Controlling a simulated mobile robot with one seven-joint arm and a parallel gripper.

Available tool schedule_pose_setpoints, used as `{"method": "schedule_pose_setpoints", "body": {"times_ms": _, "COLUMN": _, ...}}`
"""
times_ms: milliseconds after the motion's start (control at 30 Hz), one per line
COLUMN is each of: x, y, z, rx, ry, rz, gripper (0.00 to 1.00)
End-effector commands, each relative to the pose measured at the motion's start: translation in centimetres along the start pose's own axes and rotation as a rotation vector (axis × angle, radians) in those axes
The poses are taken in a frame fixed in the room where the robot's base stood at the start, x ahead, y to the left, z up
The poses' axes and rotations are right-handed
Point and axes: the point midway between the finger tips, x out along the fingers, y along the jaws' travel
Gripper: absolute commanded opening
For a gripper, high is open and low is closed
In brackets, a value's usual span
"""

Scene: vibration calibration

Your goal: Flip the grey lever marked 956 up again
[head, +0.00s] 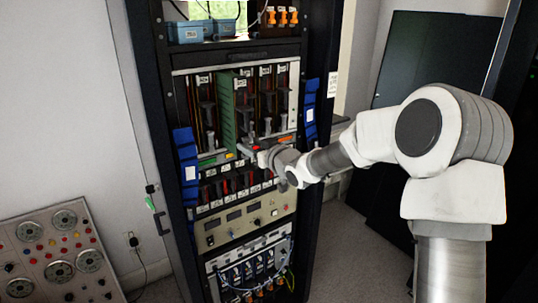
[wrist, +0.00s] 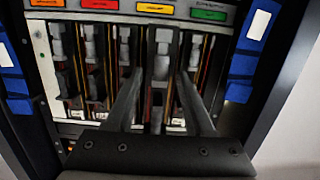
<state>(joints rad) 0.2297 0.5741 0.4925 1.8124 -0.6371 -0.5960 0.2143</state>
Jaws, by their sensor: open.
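A row of grey levers (head: 250,118) stands in vertical slots in the rack's upper panel, with white number tags above that are too small to read. I cannot tell which one is marked 956. In the wrist view, one light grey lever (wrist: 161,66) shows between the fingers of my gripper (wrist: 158,82); other levers (wrist: 91,50) stand to its left and another (wrist: 195,52) to its right. My gripper is open, with its fingers reaching towards the panel. In the head view my gripper (head: 262,157) is at the panel's lower edge, its fingertips hard to make out.
Coloured labels (wrist: 155,8) run along the strip at the lever panel. Blue holders (head: 187,165) flank it on the rack's posts. Below are a row of small red-marked switches (head: 228,188) and a beige instrument panel (head: 240,222). A dial board (head: 58,255) stands at lower left.

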Motion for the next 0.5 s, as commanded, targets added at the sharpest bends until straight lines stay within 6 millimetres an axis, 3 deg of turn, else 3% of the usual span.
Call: {"method": "schedule_pose_setpoints", "body": {"times_ms": 500, "x": -10.1, "y": 0.1, "z": 0.1, "rx": -0.003, "ry": -0.002, "rz": 0.003, "gripper": 0.54}}
